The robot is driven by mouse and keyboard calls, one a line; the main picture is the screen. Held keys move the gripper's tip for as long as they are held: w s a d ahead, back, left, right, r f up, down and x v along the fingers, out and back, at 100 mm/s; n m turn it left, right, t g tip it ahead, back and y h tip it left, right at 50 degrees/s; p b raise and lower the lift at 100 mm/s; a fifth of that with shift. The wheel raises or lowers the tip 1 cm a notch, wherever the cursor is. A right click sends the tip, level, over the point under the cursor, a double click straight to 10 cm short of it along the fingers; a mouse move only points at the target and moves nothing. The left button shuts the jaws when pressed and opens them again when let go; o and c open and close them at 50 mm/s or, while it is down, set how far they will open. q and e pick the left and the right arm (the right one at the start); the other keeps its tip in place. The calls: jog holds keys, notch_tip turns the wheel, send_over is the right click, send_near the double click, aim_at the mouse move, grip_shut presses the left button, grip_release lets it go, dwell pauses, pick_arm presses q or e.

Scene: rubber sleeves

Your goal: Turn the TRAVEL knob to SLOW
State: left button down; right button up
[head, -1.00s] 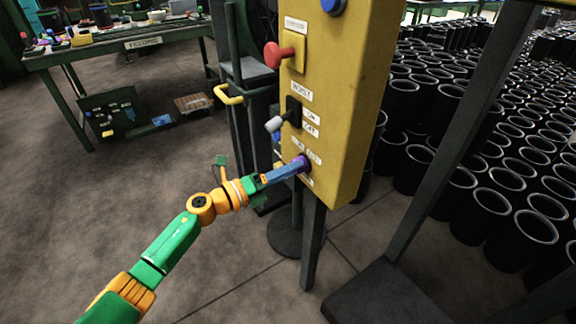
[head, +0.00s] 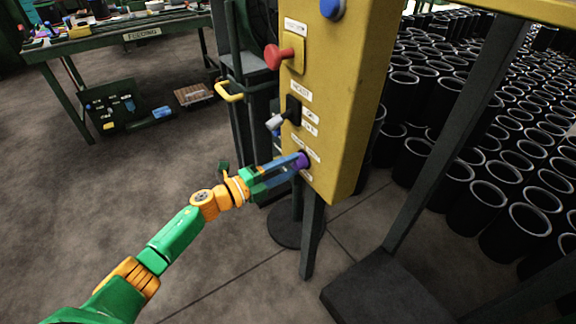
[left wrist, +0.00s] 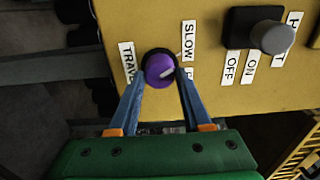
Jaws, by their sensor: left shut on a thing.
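The purple TRAVEL knob (head: 303,161) is low on the front of the yellow control box (head: 345,110). It also shows in the left wrist view (left wrist: 158,70), with a white pointer mark aimed right and slightly up. The SLOW label (left wrist: 188,40) is to its upper right. A second label below SLOW is partly hidden by a finger. The TRAVEL label (left wrist: 127,63) is on its left. My left gripper (head: 297,163) is shut on the knob, with one blue finger on each side. My right gripper is not in view.
Above the knob are the HOIST ON/OFF switch (head: 290,113), a red button (head: 279,56) and a blue button (head: 332,9). Many black sleeves (head: 480,150) stand at right. A green workbench (head: 120,42) is at back left.

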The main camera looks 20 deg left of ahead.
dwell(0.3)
pick_arm(q)
jog(key=shift+c, duration=1.8)
grip_release()
jog(key=v, duration=0.7)
